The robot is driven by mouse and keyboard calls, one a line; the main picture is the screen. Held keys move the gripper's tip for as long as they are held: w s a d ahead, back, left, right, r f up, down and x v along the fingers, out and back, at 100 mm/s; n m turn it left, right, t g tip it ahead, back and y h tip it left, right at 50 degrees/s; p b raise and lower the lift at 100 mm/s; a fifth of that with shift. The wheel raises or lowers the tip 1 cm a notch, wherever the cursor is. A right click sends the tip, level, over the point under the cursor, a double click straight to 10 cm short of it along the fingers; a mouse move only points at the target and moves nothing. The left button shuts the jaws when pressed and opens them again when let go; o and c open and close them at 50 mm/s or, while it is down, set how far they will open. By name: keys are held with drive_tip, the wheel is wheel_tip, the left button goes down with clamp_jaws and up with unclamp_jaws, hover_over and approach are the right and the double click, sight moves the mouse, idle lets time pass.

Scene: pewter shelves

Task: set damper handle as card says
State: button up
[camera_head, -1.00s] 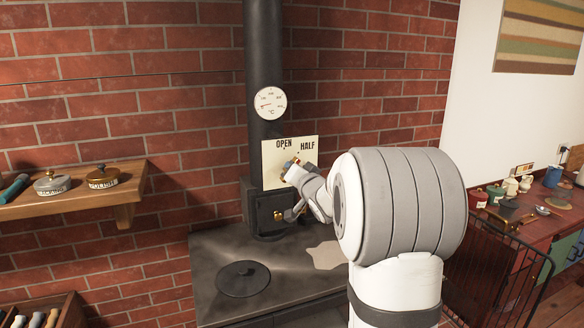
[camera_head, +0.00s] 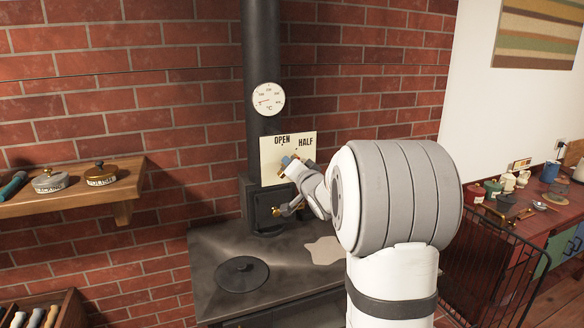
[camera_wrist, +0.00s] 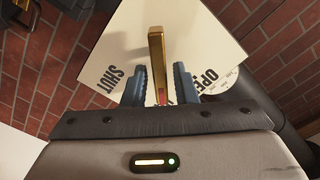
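The damper plate (camera_head: 272,160) is a cream board on the black stove pipe, with OPEN and HALF readable in the head view. In the wrist view the plate (camera_wrist: 205,35) shows SHUT at left and OPEN at right. The brass damper handle (camera_wrist: 156,48) stands out from the plate between my blue fingers. My gripper (camera_wrist: 158,78) is around the handle, its fingers apart, with a gap visible on the right side. In the head view my gripper (camera_head: 291,165) covers the plate's lower part and hides most of the handle. I cannot read any instruction card.
The black stove top (camera_head: 205,262) with a round lid (camera_head: 242,277) lies below. A wooden shelf (camera_head: 126,190) with two lidded tins is at left. A black wire guard (camera_head: 490,262) and a red bench (camera_head: 556,212) with jars are at right.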

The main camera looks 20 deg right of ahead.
drive_tip(key=shift+o, duration=0.8)
drive_tip(key=s+b, duration=0.2)
drive_tip(key=s, duration=0.6)
drive_tip(key=shift+b, duration=0.3)
drive_tip(key=shift+w, duration=0.1)
drive_tip(key=s+a+f+n+g+b, duration=0.1)
drive_tip(key=s+a+f+n+g, duration=0.2)
drive_tip(key=s, duration=0.7)
drive_tip(key=s+a+f+n+g+b, duration=0.2)
drive_tip(key=s+a+f+g, duration=0.4)
drive_tip(key=s+f, duration=0.4)
drive_tip(key=s+a+f+n+g+b, duration=0.2)
drive_tip(key=s+a+f+n+g, duration=0.2)
drive_tip(key=s, duration=0.7)
wheel_tip(320, 180, down, 4)
drive_tip(key=a+g, duration=0.1)
drive_tip(key=a, duration=0.1)
drive_tip(key=shift+s+a+r+g, duration=0.15)
drive_tip(key=shift+s+a+g, duration=0.15)
drive_tip(key=shift+s+a, duration=0.1)
